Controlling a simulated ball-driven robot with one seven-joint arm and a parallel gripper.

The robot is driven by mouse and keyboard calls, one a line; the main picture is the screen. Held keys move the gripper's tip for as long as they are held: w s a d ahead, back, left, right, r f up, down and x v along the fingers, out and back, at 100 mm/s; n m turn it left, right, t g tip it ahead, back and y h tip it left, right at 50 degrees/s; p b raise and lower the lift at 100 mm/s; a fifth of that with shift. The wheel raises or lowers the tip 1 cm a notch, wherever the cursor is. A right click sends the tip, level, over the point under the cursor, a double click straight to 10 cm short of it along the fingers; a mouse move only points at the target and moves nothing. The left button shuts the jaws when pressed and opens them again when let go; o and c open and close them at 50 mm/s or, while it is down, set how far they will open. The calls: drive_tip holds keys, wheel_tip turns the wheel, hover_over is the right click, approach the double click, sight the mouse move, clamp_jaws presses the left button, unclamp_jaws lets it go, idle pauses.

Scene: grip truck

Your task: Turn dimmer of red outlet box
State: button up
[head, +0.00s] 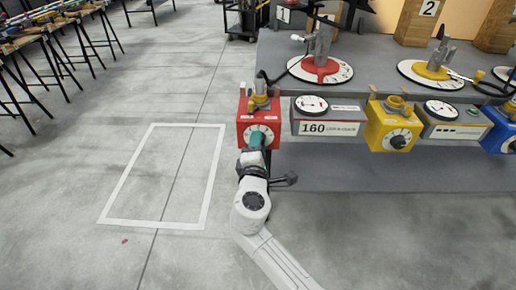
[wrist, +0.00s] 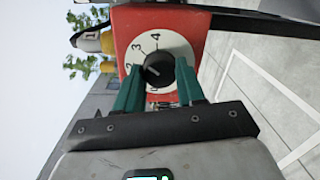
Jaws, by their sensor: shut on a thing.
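The red outlet box (head: 244,128) is at the left end of the grey bench in the head view. Its front carries a white dial, and in the wrist view the box (wrist: 125,22) shows the numbered dial face with a black dimmer knob (wrist: 157,69) at its centre. My gripper (head: 257,146) is straight in front of the dial, with its teal fingers reaching to it. In the wrist view my gripper (wrist: 160,66) has one finger on each side of the knob, shut on it. The fingers hide part of the dial's edge.
A grey display box reading 160 (head: 330,128), a yellow outlet box (head: 376,132) and a blue outlet box (head: 494,137) stand to the right along the bench (head: 385,80).

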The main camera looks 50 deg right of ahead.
drive_tip(key=shift+f, duration=0.1)
idle(0.4)
drive_tip(key=o, duration=1)
drive_tip(key=shift+o, duration=0.2)
drive_tip(key=v, duration=1.1)
drive_tip(key=shift+p, duration=0.35)
drive_tip(key=shift+d, duration=0.1)
